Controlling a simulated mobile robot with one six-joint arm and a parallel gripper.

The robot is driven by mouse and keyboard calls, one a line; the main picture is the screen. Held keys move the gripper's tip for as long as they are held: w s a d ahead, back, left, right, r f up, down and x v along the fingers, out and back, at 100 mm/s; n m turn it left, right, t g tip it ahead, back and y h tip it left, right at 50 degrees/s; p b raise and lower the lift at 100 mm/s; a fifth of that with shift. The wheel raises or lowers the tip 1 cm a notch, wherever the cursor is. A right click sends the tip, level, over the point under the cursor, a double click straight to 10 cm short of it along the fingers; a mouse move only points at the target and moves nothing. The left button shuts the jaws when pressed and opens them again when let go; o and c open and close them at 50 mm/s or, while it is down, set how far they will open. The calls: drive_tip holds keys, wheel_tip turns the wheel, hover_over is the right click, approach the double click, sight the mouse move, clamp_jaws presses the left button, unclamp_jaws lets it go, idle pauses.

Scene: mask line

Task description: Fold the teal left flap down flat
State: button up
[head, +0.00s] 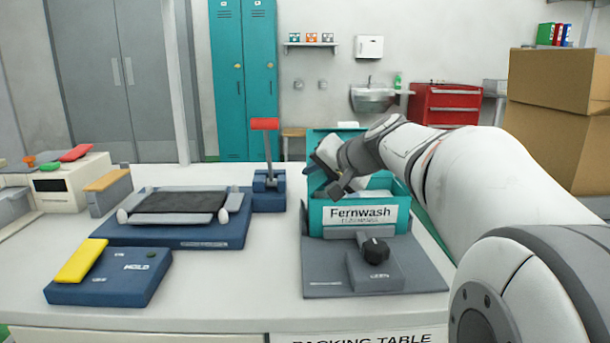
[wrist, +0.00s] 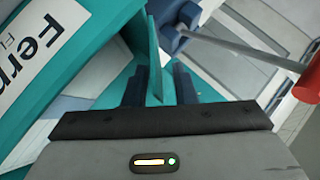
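The teal box marked Fernwash (head: 315,215) stands on a grey fixture with its back lid upright. My gripper (head: 330,180) is over the box's left side in the head view and hides much of that side. In the wrist view, the teal left flap (wrist: 155,62) stands up edge-on between the two dark fingers of my gripper (wrist: 158,85). The fingers are apart, with a visible gap on the flap's right. Contact on its left side is unclear. The box's labelled front (wrist: 35,50) is at the upper left there.
A blue post with a red-topped lever (head: 265,125) stands just left of the box and also shows in the wrist view (wrist: 305,85). A grey block with a black knob (head: 374,248) is in front of the box. A blue press tray (head: 180,235) is farther left.

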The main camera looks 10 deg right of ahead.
drive_tip(key=p+v, duration=0.2)
drive_tip(key=v, duration=0.5)
drive_tip(key=shift+s+d+r, duration=0.15)
drive_tip(key=shift+s+r, duration=0.1)
